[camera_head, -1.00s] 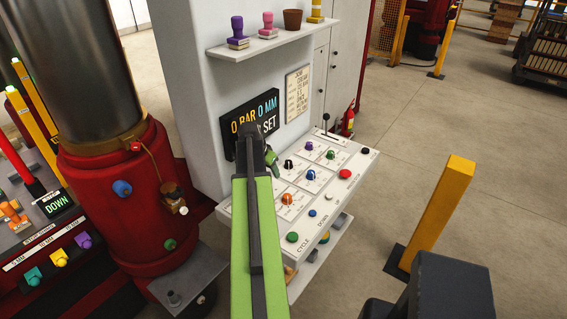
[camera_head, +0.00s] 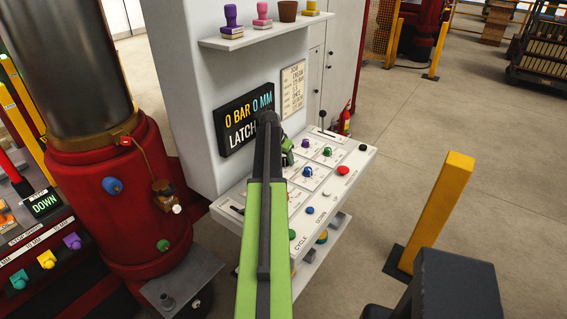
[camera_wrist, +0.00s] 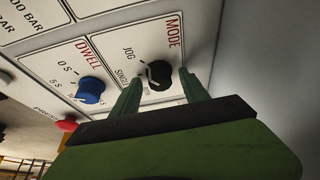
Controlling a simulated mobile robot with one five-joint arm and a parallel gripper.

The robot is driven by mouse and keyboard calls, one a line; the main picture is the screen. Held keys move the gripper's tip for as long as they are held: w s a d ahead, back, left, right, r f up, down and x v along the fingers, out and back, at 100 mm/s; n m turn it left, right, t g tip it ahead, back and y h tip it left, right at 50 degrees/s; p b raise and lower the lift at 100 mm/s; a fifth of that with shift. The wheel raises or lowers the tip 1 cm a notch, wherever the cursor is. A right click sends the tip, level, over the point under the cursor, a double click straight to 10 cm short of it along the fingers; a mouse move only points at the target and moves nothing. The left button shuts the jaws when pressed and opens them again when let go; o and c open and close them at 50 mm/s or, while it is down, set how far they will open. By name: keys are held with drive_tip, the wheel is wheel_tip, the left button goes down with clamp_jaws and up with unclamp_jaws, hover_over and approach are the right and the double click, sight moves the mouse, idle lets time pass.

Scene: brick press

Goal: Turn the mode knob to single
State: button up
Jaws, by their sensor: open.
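The mode knob (camera_wrist: 160,73) is black and sits on a white panel marked MODE in the wrist view, with JOG and SINGLE printed beside it. A further label is partly covered by a finger and the knob. Which mark the knob points at is too small to tell. My gripper (camera_wrist: 161,86) is open, with one green finger on each side of the knob. Whether the fingers touch it I cannot tell. In the head view my gripper (camera_head: 287,152) is at the upper left of the sloped control panel (camera_head: 345,193), and my arm hides the mode knob.
A blue dwell knob (camera_wrist: 90,90) and a red button (camera_wrist: 66,125) lie left of the gripper in the wrist view. Above the panel are a display (camera_head: 246,120) reading 0 BAR 0 MM and LATCH, and a shelf (camera_head: 262,33) with stamps. A yellow post (camera_head: 441,205) stands right.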

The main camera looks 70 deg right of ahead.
clamp_jaws()
idle(0.3)
idle(0.3)
drive_tip(key=n, duration=0.2)
drive_tip(key=n+t, duration=0.1)
drive_tip(key=n, duration=0.1)
drive_tip(key=shift+s+t, duration=0.2)
drive_tip(key=shift+t, duration=0.1)
drive_tip(key=n+t, duration=0.1)
drive_tip(key=n, duration=0.1)
drive_tip(key=n+t, duration=0.1)
drive_tip(key=n, duration=0.2)
drive_tip(key=shift+s+n+y, duration=0.1)
drive_tip(key=shift+n+y, duration=0.2)
drive_tip(key=shift+y, duration=0.1)
unclamp_jaws()
